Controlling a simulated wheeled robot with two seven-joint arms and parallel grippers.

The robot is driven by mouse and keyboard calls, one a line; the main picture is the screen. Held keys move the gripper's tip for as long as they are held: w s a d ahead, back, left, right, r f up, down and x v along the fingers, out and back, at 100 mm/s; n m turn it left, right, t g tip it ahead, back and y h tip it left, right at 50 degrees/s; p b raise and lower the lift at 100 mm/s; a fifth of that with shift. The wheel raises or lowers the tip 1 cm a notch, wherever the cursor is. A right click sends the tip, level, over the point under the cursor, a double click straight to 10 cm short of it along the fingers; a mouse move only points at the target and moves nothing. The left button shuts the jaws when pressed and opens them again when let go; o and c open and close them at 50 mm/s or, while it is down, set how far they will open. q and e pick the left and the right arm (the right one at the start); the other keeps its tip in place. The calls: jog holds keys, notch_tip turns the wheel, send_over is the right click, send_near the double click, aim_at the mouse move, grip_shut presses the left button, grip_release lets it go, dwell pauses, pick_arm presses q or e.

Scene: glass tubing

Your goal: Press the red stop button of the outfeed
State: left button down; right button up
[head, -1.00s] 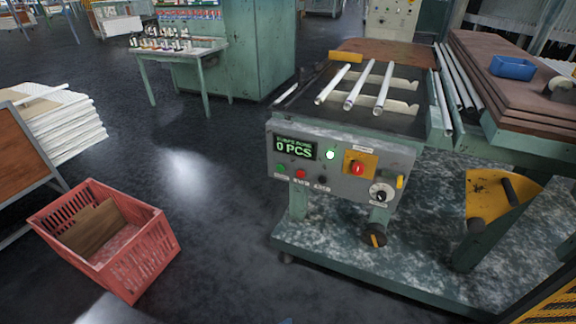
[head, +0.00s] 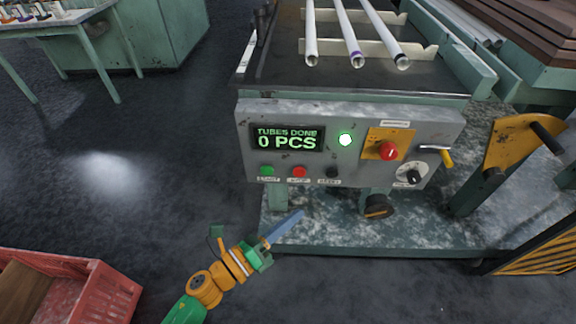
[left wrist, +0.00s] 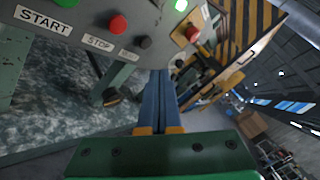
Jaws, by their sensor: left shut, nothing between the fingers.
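The outfeed's grey control panel (head: 345,142) stands ahead in the head view. Its small red stop button (head: 299,172) sits between a green start button (head: 267,171) and a black button (head: 332,172). In the left wrist view the red stop button (left wrist: 118,25) shows above its STOP label, beside the green start button (left wrist: 67,3). A larger red knob (head: 388,151) sits on a yellow plate. My left gripper (head: 299,214) is shut and empty, below the panel and apart from the buttons. It also shows in the left wrist view (left wrist: 159,75). My right gripper is not seen.
The panel display (head: 287,138) reads 0 PCS, and a green lamp (head: 345,140) is lit. Several white tubes (head: 356,40) lie on the outfeed. A yellow-handled lever (head: 446,158) juts out at right. A red crate (head: 105,288) stands on the floor at lower left.

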aim_at(299, 171)
pick_arm(q)
jog(key=w+b, duration=0.2)
jog(key=w, duration=0.6)
jog(key=shift+w+b, duration=0.35)
jog(key=shift+d, duration=0.1)
jog(key=shift+w, duration=0.15)
dwell(1.7)
jog(key=shift+w, duration=0.25)
